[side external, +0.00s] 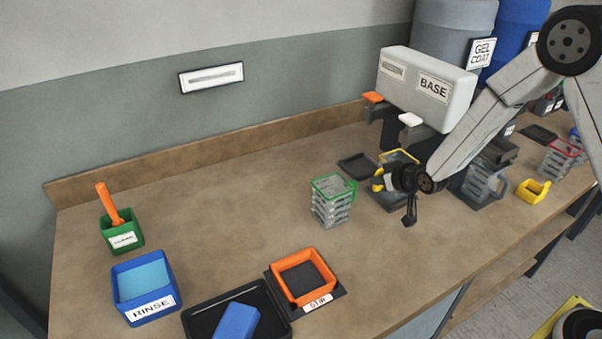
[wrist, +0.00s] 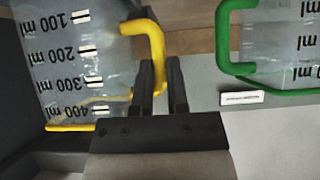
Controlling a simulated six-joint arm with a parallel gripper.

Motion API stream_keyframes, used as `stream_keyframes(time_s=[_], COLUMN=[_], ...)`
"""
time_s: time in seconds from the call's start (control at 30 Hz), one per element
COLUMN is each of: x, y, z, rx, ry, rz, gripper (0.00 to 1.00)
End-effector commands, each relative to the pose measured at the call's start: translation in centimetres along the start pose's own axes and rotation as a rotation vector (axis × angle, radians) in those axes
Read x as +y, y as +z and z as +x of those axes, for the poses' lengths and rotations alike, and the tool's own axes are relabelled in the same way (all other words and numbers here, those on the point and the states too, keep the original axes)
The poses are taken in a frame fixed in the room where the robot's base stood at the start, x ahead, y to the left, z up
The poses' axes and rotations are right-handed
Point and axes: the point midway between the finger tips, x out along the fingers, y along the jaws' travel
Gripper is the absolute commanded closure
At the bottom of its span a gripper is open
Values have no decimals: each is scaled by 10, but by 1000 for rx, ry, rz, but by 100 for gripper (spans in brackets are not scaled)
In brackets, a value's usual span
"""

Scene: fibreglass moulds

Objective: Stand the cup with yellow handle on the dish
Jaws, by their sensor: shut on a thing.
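The clear cup with the yellow handle (side external: 400,156) is partly hidden behind my gripper in the side view. In the wrist view the cup (wrist: 75,60) shows at left with its yellow rim and black millilitre marks, upside down in the picture. My gripper (wrist: 161,80) is shut on its yellow handle (wrist: 150,30), and it also shows in the side view (side external: 391,180). A flat dark dish (side external: 357,165) lies empty just left of the cup. A dark edge shows below the cup; I cannot tell whether the cup touches it.
A stack of clear cups with a green rim (side external: 333,187) stands front-left of my gripper; a green handle (wrist: 225,40) shows in the wrist view. The BASE dispenser (side external: 425,88) stands behind. A yellow container (side external: 533,192) is at right. The bench centre-left is clear.

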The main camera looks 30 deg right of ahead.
Motion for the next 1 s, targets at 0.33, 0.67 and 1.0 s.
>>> stream_keyframes(time_s=[0.33,0.67,1.0], x=[0,0,0], y=[5,8,7], z=[4,5,5], rx=[1,0,0], ry=[0,0,0], rz=[0,0,0], gripper=[100,53,47])
